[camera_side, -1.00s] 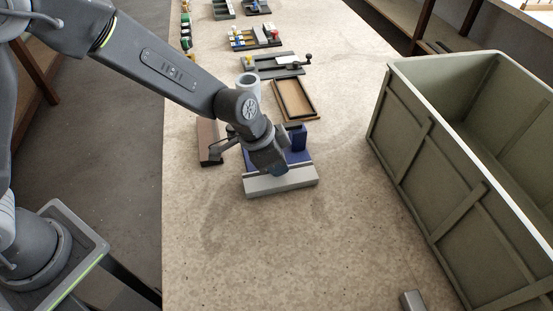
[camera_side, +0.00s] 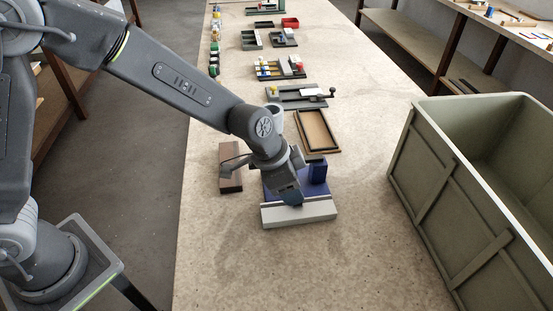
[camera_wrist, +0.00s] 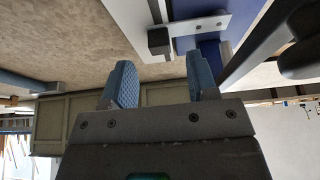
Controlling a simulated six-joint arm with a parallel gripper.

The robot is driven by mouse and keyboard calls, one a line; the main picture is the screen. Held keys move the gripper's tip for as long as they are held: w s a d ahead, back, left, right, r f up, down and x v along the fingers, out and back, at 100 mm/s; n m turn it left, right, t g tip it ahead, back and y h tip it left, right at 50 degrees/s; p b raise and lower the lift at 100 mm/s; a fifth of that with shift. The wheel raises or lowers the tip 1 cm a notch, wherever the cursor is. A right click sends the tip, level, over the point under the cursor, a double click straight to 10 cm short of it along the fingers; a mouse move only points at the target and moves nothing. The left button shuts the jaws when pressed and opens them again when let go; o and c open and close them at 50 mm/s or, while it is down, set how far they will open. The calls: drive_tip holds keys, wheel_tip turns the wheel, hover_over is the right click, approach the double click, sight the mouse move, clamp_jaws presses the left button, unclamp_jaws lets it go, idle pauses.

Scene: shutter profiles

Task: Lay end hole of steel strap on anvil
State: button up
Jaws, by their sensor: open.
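My wrist hides much of the fixture there.
A large green-grey bin (camera_side: 440,190) stands at the right. A brown block (camera_side: 230,168) lies left of the fixture and a shallow brown tray (camera_side: 318,130) behind it. Several small fixtures line the far bench. The bench front (camera_side: 330,275) is clear.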

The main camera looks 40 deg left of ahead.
drive_tip(key=v, duration=1)
drive_tip(key=s+a+r+n+t+y, duration=0.1)
drive_tip(key=s+a+r+n, duration=0.2)
drive_tip(key=s+a, duration=0.5)
drive_tip(key=s+a+r+n+t+y, duration=0.1)
drive_tip(key=s+a+r+n, duration=0.3)
drive_tip(key=s+a, duration=0.5)
drive_tip(key=shift+a+n+y, duration=0.5)
drive_tip(key=shift+n+y, duration=0.1)
drive_tip(key=shift+n, duration=0.4)
